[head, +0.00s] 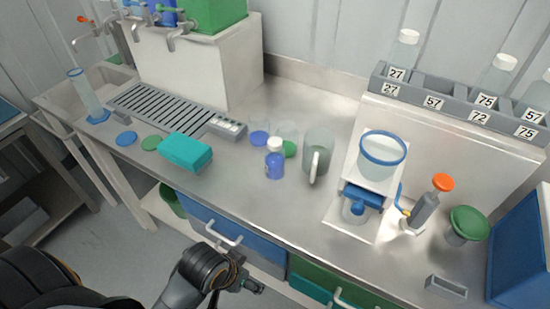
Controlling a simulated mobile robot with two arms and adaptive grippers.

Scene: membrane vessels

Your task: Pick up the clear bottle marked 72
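Part of my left gripper (247,285) shows at the bottom, low in front of the drawers and far from the bottle. Its fingers are too small and dark to tell open from shut. My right gripper is not in view.
Clear bottles marked 75 (494,77) and 27 (403,52) share the rack; the slot labelled 57 looks empty. Below stand a white stand with a blue-rimmed funnel (382,148), an orange-topped tool (430,203) and a green-topped item (468,224). A blue box (522,255) stands right.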

